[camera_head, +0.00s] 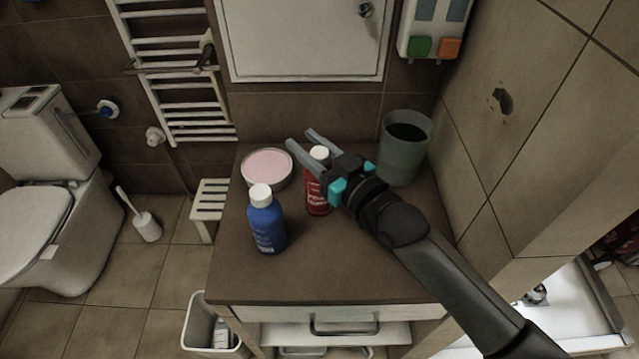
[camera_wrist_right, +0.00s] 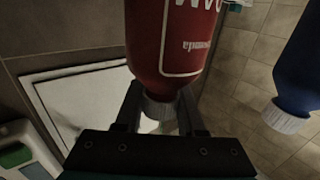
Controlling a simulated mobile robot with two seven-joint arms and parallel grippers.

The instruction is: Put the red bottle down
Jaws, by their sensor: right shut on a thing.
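The red bottle (camera_head: 318,196) with a white cap stands upright at the middle of the brown cabinet top (camera_head: 330,262). My right gripper (camera_head: 305,143) reaches in from the right and is shut on the bottle near its cap. In the right wrist view, the red bottle (camera_wrist_right: 178,42) appears upside down, its white cap end between the two fingers (camera_wrist_right: 160,108). I cannot tell whether its base touches the cabinet top. My left gripper is not in view.
A blue bottle (camera_head: 267,222) stands left of the red one. It also shows in the wrist view (camera_wrist_right: 300,72). A round pink-topped tin (camera_head: 267,168) lies behind it. A grey cup (camera_head: 404,158) stands at the back right. The front of the top is clear.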

